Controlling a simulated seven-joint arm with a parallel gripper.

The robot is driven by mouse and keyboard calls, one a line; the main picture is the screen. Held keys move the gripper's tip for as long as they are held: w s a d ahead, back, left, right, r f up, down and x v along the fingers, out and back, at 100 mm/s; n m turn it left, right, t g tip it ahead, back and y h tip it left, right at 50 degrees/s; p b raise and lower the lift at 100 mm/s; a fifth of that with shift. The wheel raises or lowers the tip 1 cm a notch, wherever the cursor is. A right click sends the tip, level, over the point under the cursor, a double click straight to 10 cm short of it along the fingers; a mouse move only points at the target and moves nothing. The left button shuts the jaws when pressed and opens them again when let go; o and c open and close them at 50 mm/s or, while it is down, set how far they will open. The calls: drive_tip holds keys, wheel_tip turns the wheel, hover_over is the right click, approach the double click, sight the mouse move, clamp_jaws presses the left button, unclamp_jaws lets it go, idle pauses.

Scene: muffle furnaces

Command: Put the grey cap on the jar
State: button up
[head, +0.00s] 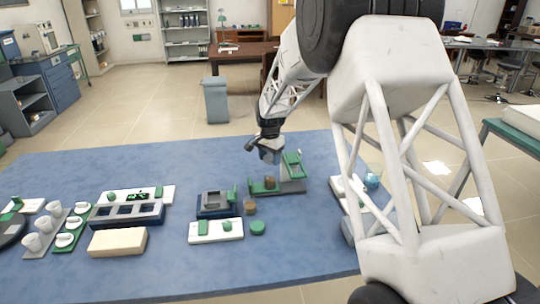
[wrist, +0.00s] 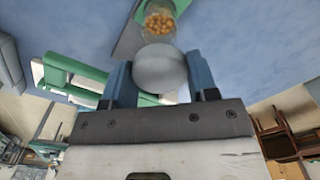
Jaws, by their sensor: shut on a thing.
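My gripper (wrist: 160,80) is shut on the round grey cap (wrist: 159,70), with one blue finger on each side of it. In the wrist view, a clear jar (wrist: 160,22) filled with small orange balls lies just beyond the cap, and the cap hides part of it. In the head view, my gripper (head: 270,157) is right above the jar (head: 270,182), which stands on a green and grey stand. The cap is hard to make out there. I cannot tell whether the cap touches the jar.
The green and grey stand (head: 290,188) has a raised part at right. A small brown item (head: 250,207) and a green disc (head: 257,228) lie in front. A dark blue fixture (head: 215,205) is left of the jar. White cups (head: 32,242) stand far left. The blue table's back is clear.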

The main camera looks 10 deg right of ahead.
drive_tip(key=shift+f, duration=2.15)
drive_tip(key=shift+f, duration=0.95)
drive_tip(key=o, duration=1.3)
drive_tip(key=shift+r, duration=0.15)
drive_tip(key=shift+r, duration=3.85)
